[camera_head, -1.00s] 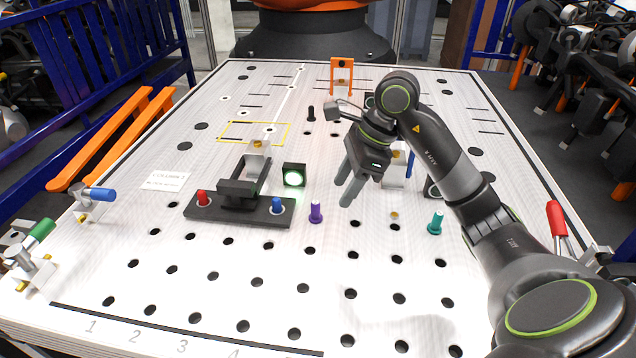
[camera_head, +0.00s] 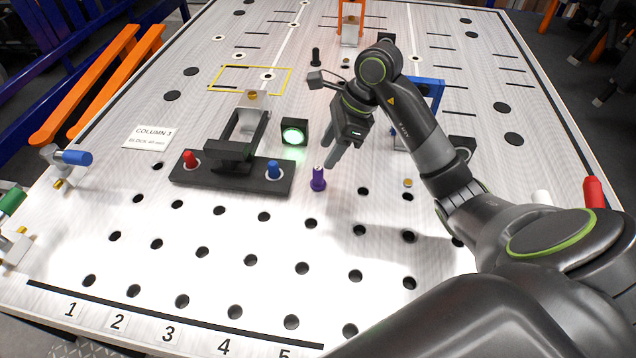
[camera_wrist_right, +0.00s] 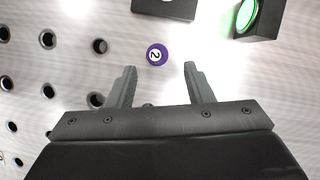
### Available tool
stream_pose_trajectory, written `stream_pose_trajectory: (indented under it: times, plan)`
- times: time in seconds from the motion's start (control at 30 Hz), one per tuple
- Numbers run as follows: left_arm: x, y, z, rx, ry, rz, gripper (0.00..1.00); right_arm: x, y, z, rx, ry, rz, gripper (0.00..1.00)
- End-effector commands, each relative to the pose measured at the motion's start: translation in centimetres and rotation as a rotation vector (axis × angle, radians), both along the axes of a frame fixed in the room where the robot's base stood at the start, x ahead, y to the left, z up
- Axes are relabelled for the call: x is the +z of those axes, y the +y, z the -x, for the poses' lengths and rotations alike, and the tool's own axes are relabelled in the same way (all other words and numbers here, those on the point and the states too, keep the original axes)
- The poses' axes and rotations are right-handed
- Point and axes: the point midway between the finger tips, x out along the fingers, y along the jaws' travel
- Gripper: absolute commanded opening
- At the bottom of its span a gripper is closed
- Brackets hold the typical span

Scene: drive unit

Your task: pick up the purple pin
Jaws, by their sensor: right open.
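The purple pin (camera_head: 318,180) stands upright on the perforated white table, just right of the black base with the red and blue pins. In the right wrist view the purple pin (camera_wrist_right: 156,54) shows from above, its round top marked with a 2. My right gripper (camera_head: 330,158) is above and close to the pin in the head view. In the right wrist view my right gripper (camera_wrist_right: 160,72) is open and empty. The pin lies a little beyond the fingertips, in line with the gap between them. My left gripper is not in view.
The black base (camera_head: 230,178) holds a red pin (camera_head: 190,160) and a blue pin (camera_head: 273,169). A black box with a lit green lamp (camera_head: 293,135) stands behind the purple pin. Rows of holes fill the clear front area. A blue frame (camera_head: 432,92) stands at right.

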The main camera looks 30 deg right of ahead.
Motion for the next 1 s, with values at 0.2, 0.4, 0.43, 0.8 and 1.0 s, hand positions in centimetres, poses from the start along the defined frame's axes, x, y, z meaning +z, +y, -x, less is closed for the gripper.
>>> stream_pose_trajectory:
  times: [0.2,0.4,0.43,0.8,1.0]
  plan:
    - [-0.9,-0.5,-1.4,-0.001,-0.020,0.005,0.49,-2.0,0.8,-0.3,0.000,0.000,-0.001,0.47]
    - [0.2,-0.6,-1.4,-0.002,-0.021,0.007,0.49,-3.4,1.5,-0.2,0.000,0.005,-0.003,0.47]
    - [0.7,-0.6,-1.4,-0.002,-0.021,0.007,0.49,-3.6,1.7,-0.2,-0.001,0.006,-0.004,0.47]
    - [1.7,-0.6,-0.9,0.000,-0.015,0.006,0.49,-6.8,2.7,-0.6,0.000,0.000,0.000,0.47]
    - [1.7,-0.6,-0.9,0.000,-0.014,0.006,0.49,-6.8,2.7,-0.6,0.000,-0.001,0.000,0.40]
